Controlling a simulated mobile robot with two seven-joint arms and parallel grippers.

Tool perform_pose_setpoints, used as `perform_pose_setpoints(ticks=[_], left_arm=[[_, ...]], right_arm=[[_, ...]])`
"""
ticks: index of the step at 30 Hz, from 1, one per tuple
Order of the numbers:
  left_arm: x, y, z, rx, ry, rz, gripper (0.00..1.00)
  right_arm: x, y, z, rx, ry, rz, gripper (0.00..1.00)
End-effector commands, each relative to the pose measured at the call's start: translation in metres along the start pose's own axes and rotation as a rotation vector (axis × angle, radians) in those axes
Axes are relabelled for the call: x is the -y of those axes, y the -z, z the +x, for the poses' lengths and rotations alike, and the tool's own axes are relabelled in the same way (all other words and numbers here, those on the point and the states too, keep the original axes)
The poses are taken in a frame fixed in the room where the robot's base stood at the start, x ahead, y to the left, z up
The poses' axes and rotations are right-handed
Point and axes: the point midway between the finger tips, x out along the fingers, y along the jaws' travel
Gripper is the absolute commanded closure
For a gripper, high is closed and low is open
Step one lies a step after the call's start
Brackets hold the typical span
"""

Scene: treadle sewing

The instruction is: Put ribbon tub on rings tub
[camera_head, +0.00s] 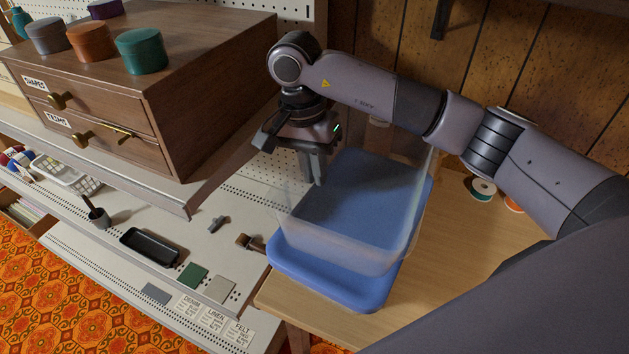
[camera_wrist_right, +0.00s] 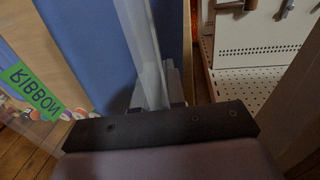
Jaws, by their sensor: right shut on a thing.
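A clear, see-through tub (camera_head: 345,240) stands at the middle of the head view, above a blue surface that looks like a lid (camera_head: 335,288). Blue shows through its walls. I cannot tell whether the tub touches the blue surface, and a rings label is not visible. My right gripper (camera_head: 316,178) points down at the tub's left-back side and is shut on its clear wall. In the right wrist view the wall (camera_wrist_right: 142,45) runs up from the fingers, and a green RIBBON label (camera_wrist_right: 32,90) shows at the left. My left gripper is not in view.
The wooden table (camera_head: 455,245) has clear room right of the tub, with a green-and-white spool (camera_head: 483,189) at the back. A brown drawer cabinet (camera_head: 205,105) with several round tins stands left. A lower pegboard shelf (camera_head: 160,215) holds a black tray (camera_head: 150,247) and small items.

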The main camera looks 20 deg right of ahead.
Motion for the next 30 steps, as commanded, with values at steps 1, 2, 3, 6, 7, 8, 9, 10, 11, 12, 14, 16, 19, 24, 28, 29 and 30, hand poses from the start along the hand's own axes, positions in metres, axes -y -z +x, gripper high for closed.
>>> perform_pose_setpoints(ticks=[1, 2, 3, 6, 7, 8, 9, 10, 11, 12, 14, 16, 19, 24, 28, 29, 30], left_arm=[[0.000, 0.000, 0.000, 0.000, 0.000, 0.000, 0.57], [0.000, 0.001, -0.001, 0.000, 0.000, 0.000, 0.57], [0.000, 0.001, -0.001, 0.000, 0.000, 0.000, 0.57], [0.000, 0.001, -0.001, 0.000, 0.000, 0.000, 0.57], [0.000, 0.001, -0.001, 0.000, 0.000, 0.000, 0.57], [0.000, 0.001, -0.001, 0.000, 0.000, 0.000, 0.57], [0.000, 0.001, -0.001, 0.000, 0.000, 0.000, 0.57], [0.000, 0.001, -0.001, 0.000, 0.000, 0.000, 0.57], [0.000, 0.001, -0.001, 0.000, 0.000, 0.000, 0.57], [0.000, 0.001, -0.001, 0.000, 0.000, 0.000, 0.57], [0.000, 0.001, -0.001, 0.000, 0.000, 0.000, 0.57], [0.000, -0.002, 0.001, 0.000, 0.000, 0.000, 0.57], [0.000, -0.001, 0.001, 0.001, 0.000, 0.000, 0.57], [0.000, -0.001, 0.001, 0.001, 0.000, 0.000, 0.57], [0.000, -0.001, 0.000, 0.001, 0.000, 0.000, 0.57], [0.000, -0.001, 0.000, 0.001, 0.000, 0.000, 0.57], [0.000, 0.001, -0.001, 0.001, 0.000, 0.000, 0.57]], right_arm=[[0.001, -0.001, 0.009, 0.004, -0.004, -0.001, 1.00], [0.001, -0.001, 0.013, 0.004, -0.005, -0.001, 1.00], [0.002, -0.001, 0.020, 0.003, -0.005, -0.001, 1.00], [0.004, -0.001, 0.030, 0.002, -0.003, -0.001, 1.00], [0.004, -0.001, 0.032, 0.001, -0.002, -0.001, 1.00], [0.005, -0.001, 0.032, 0.001, -0.002, -0.001, 1.00], [0.005, 0.000, 0.032, 0.000, -0.001, -0.001, 1.00], [0.005, 0.000, 0.032, 0.000, -0.001, -0.001, 1.00], [0.005, 0.000, 0.032, 0.000, -0.001, -0.001, 1.00], [0.005, 0.000, 0.032, 0.000, -0.001, -0.001, 1.00], [0.005, 0.000, 0.032, 0.000, -0.001, -0.001, 1.00], [0.005, 0.000, 0.035, 0.000, -0.001, -0.001, 1.00], [0.005, 0.000, 0.035, 0.001, -0.001, -0.001, 0.71], [0.005, 0.000, 0.034, 0.001, -0.001, -0.001, 0.65], [0.005, 0.000, 0.034, 0.001, -0.002, -0.001, 0.65], [0.005, 0.000, 0.034, 0.001, -0.002, -0.001, 0.65], [0.004, 0.000, 0.032, 0.001, -0.002, -0.001, 0.65]])
